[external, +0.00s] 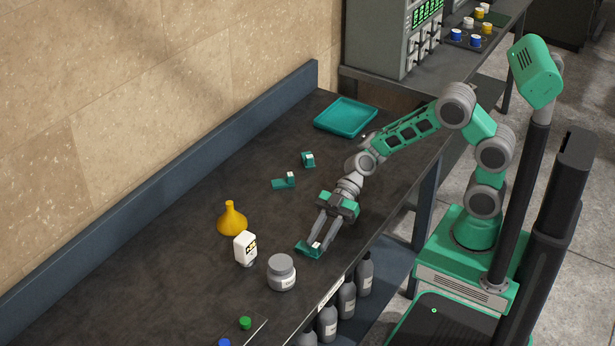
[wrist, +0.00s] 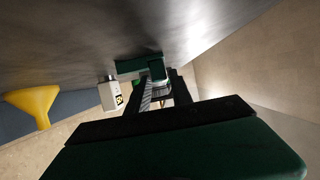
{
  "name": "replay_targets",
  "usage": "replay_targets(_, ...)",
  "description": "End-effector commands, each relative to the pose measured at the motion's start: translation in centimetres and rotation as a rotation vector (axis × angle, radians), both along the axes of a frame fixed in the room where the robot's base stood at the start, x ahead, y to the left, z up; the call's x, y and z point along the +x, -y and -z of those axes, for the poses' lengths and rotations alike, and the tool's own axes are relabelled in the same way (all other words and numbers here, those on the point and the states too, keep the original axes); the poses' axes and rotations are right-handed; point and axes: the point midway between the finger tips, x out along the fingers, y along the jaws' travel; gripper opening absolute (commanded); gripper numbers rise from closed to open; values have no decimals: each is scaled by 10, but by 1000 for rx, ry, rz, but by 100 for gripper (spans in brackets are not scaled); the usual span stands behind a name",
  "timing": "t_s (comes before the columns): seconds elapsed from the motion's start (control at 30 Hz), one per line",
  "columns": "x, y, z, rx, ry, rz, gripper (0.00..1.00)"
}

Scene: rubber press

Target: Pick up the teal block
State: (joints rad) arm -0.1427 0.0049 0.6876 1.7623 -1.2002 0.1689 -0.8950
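A teal block (external: 306,250) with a low flat part and a raised part with a pale face lies on the dark bench, near its front edge. Two similar teal blocks, one (external: 280,184) and another (external: 308,163), lie farther back. My gripper (external: 317,241) points down at the nearest block, its fingers at the raised part. In the wrist view the block (wrist: 130,66) sits at the fingertips (wrist: 162,74), its raised part seemingly between them. The fingers are apart; whether they press on the block cannot be told. The fingers partly hide the block.
A yellow funnel (external: 231,222), a white labelled bottle (external: 245,249) and a grey jar (external: 281,274) stand left of my gripper. A teal tray (external: 346,117) lies at the far end. The bench between the tray and the farther blocks is clear.

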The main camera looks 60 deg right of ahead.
Motion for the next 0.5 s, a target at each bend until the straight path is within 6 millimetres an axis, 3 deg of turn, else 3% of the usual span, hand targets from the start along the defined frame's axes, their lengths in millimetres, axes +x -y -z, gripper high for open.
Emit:
replay_targets(0.3, 0, 0, 0, 0, 0, 0, 0)
replay_targets(0.5, 0, 0, 0, 0, 0, 0, 0)
